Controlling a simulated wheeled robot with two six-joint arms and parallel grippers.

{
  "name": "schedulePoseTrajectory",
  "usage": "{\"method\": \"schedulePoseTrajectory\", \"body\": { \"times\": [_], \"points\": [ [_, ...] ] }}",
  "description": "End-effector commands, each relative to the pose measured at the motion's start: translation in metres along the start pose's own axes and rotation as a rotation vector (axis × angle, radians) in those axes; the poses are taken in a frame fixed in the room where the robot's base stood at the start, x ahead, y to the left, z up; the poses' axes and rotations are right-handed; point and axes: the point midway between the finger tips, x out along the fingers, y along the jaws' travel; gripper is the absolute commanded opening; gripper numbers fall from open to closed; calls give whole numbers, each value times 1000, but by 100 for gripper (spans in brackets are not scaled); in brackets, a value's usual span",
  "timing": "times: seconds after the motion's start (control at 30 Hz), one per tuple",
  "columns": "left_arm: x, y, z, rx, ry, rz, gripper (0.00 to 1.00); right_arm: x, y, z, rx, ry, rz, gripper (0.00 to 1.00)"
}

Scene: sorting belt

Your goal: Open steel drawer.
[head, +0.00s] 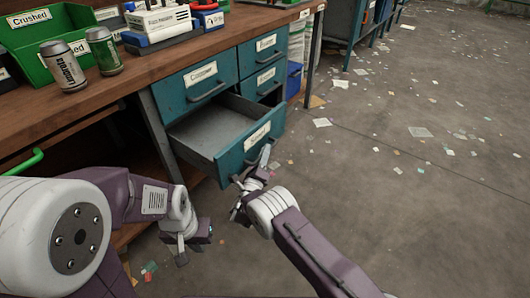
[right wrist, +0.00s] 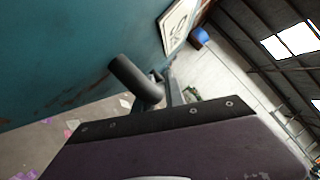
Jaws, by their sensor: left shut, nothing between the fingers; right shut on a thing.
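A teal drawer (head: 230,153) under the workbench stands pulled well out, and its grey inside looks empty. Its front has a white label, too small to read, and a dark bar handle. My right gripper (head: 256,172) is at this drawer's front, shut on the handle. In the right wrist view the handle (right wrist: 136,82) shows as a dark bar in front of the teal drawer face (right wrist: 80,50). My left gripper (head: 193,243) is shut and empty, low in front of the bench and left of the drawer.
Other teal drawers (head: 186,82) above and beside it are closed. The bench top holds a green bin (head: 45,38), a silver can (head: 65,68), a green can (head: 103,52) and a white-and-blue device (head: 158,22). The floor right of the drawer is open, with scattered paper scraps.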

Motion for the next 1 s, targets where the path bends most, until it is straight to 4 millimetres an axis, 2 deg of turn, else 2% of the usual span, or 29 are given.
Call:
{"method": "schedulePoseTrajectory", "body": {
  "times": [0.4,0.43,0.77,0.87,1.0],
  "points": [
    [0,0,0,0,0,0,0,-1,1,0,0,-1,2,0],
    [0,0,0,0,0,0,0,-1,1,0,0,-1,2,23],
    [-2,0,0,0,0,0,0,-2,-1,1,1,-1,1,23],
    [-13,0,-2,0,0,0,0,-14,-3,4,0,-2,4,23],
    [-32,1,-4,0,0,0,0,-46,-4,4,-3,-4,5,23]
  ]
}}
